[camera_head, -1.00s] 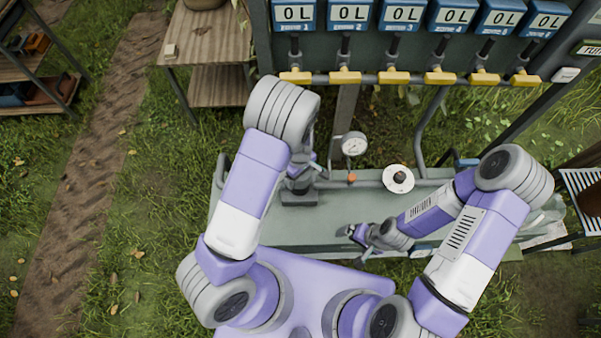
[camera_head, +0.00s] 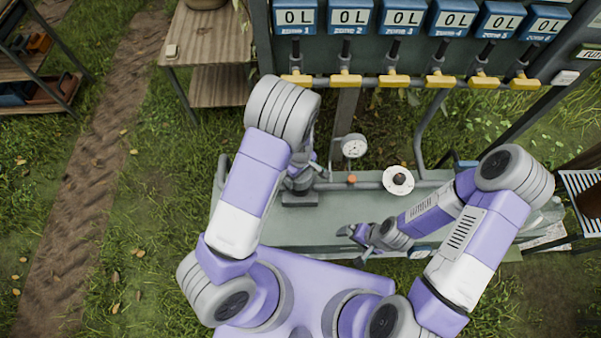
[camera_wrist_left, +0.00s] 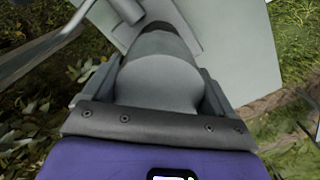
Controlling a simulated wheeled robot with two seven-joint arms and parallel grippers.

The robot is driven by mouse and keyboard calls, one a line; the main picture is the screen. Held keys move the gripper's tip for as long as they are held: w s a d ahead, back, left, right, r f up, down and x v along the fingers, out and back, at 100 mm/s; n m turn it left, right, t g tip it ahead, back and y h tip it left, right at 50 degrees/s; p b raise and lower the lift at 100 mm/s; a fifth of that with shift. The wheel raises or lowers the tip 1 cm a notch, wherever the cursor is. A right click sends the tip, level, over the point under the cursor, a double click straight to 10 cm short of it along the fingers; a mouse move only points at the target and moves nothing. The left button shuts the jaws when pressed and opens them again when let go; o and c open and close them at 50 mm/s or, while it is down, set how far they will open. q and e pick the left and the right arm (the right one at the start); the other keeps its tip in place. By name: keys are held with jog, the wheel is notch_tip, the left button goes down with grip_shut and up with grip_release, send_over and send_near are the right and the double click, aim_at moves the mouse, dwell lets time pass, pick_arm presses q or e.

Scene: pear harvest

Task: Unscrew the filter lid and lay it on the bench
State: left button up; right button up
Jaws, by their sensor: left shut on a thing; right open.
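The filter (camera_head: 300,197) is a dark grey fitting standing on the left part of the green-grey bench (camera_head: 330,232). My left gripper (camera_wrist_left: 160,88) is shut on its lid, a smooth grey round piece (camera_wrist_left: 158,72) between the two fingers in the left wrist view. My left forearm hides most of the lid and fingers in the head view. Whether the lid is free of the filter body cannot be told. My right gripper (camera_head: 347,231) is open and empty, low over the middle of the bench.
A pressure gauge (camera_head: 354,146) and a pipe with an orange cap (camera_head: 352,179) stand right of the filter. A white disc with a dark knob (camera_head: 398,180) is further right. Yellow valves (camera_head: 393,81) line the back. The bench front left is clear.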

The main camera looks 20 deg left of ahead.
pick_arm(q)
jog(key=o, duration=0.6)
jog(key=shift+s+a, duration=0.15)
jog(key=shift+a, duration=0.05)
jog(key=shift+o, duration=1.2)
jog(key=shift+s+r, duration=0.1)
jog(key=shift+s, duration=0.1)
jog(key=shift+r, duration=0.2)
notch_tip(320, 180, up, 7)
jog(key=shift+p, duration=0.45)
jog(key=shift+d+m, duration=0.1)
jog(key=shift+m, duration=0.3)
jog(key=m+b, duration=0.2)
jog(key=m, duration=0.1)
jog(key=f+m+b, duration=0.1)
jog(key=m, duration=0.3)
jog(key=shift+d+f+m+b, duration=0.1)
jog(key=shift+d+m+b, duration=0.1)
jog(key=shift+m+b, duration=0.15)
jog(key=m, duration=0.2)
jog(key=m+b, duration=0.1)
jog(key=m, duration=0.1)
jog(key=shift+w+a+m, duration=0.1)
jog(key=shift+w+m, duration=0.15)
jog(key=shift+w, duration=0.15)
jog(key=shift+f, duration=0.15)
notch_tip(320, 180, down, 7)
jog(key=shift+r+b, duration=0.1)
jog(key=shift+b, duration=0.45)
